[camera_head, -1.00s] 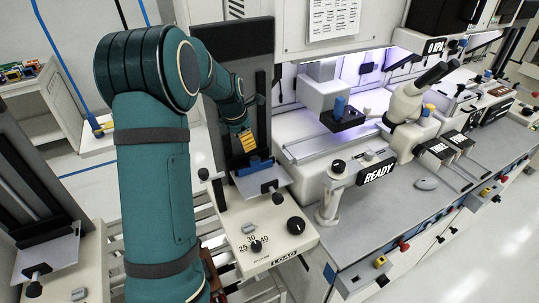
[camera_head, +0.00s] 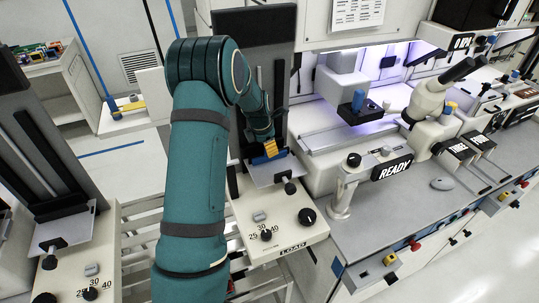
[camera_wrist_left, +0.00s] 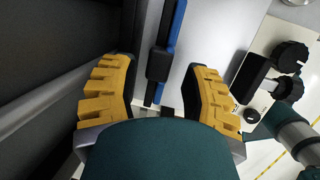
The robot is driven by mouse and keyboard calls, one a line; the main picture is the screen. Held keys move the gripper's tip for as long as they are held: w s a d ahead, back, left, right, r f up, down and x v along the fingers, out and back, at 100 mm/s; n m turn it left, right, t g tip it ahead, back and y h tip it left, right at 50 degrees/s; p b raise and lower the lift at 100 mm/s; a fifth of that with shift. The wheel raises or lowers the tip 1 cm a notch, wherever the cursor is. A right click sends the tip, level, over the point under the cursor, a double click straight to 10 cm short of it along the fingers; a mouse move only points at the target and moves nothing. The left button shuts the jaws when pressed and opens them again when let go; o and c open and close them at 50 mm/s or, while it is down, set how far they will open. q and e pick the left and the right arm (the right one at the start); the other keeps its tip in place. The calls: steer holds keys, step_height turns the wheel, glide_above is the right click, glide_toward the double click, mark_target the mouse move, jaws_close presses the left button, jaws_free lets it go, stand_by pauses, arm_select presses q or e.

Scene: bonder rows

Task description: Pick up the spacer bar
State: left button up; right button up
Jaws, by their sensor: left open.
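A blue bar (camera_wrist_left: 175,40), which looks like the spacer bar, lies on the pale plate (camera_wrist_left: 190,30) of the loader in the left wrist view, beside a black block (camera_wrist_left: 158,64). In the head view a little of the blue bar (camera_head: 282,154) shows beside my yellow fingers. My left gripper (camera_head: 271,152) is open over the loader plate. In the left wrist view the fingers of the left gripper (camera_wrist_left: 160,75) stand wide on either side of the bar and block, with nothing gripped. Contact with the bar cannot be told. My right gripper is not in view.
The loader's dark upright back (camera_head: 255,30) stands close behind the gripper. A front panel with black knobs (camera_head: 307,216) is below. Another loader (camera_head: 50,150) is at left.

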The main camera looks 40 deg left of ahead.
arm_select(q)
steer(key=shift+x, duration=1.55)
steer(key=shift+o, duration=0.2)
jaws_close()
steer(key=shift+d, duration=0.1)
steer(key=shift+r, duration=0.1)
steer(key=shift+d+r, duration=0.15)
steer(key=shift+r, duration=0.25)
step_height(320, 180, up, 6)
steer(key=shift+r, duration=0.25)
steer(key=s+d, duration=0.4)
steer(key=d, duration=0.4)
steer(key=s+d+p, duration=0.1)
steer(key=s+d, duration=0.4)
steer(key=d, duration=0.4)
steer(key=shift+d+f+p, duration=0.2)
steer(key=shift+f+p, duration=0.05)
steer(key=shift+p, duration=0.05)
steer(key=shift+s, duration=0.2)
